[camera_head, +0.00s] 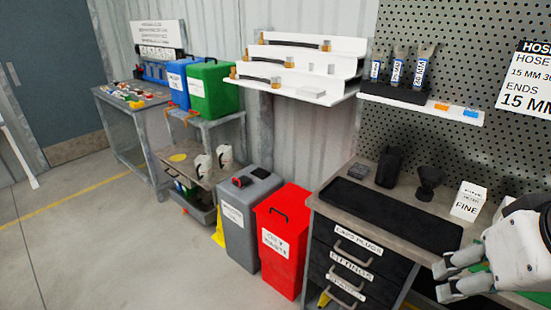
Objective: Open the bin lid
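A blue bin (178,82) and a green bin (213,92) with closed lids stand on a table further back. My gripper (443,283) is at the lower right, fingers apart and empty, well to the right of the floor bins, in front of the workbench.
A white shelf unit (300,65) hangs above the floor bins. The floor (130,250) at left is clear.

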